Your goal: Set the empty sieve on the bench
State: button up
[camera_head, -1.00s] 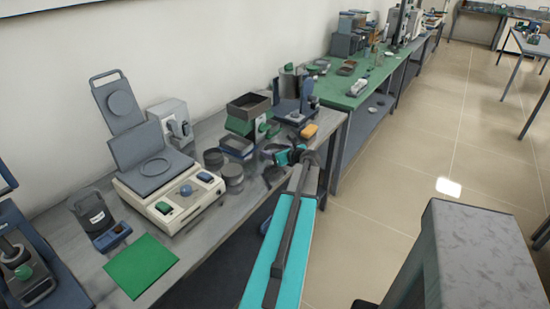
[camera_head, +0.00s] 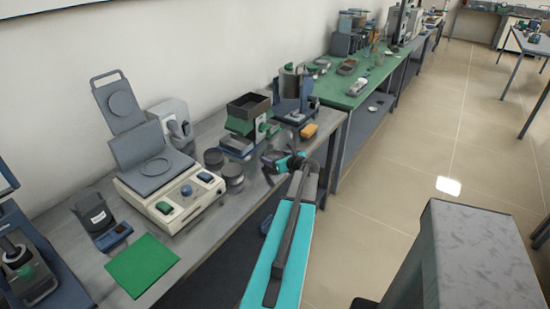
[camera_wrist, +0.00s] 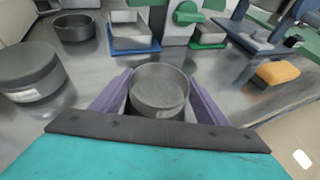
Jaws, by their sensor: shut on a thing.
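My gripper (camera_wrist: 158,98) is shut on a small round grey sieve (camera_wrist: 160,86), with one purple finger on each side of it. The sieve is open at the top, looks empty inside, and is about upright. In the head view my gripper (camera_head: 283,163) is over the front part of the grey bench (camera_head: 190,222), near its right end. The sieve is small and partly hidden there. I cannot tell whether its underside touches the bench (camera_wrist: 95,95).
Dark round sieves or pans (camera_head: 233,176) stand left of my gripper. Behind it are a blue-edged tray (camera_head: 237,146) and a green device with a black box (camera_head: 248,106). A yellow-orange object (camera_head: 309,131) lies to the right. Bare bench lies around the held sieve.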

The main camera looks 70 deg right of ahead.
jog(key=shift+f, duration=0.1)
jog(key=o, duration=1.1)
jog(key=shift+r, duration=0.2)
jog(key=shift+v, duration=0.9)
jog(key=b+v, duration=0.2)
jog(key=v, duration=0.8)
jog(key=shift+a, duration=0.15)
jog(key=shift+f, duration=0.1)
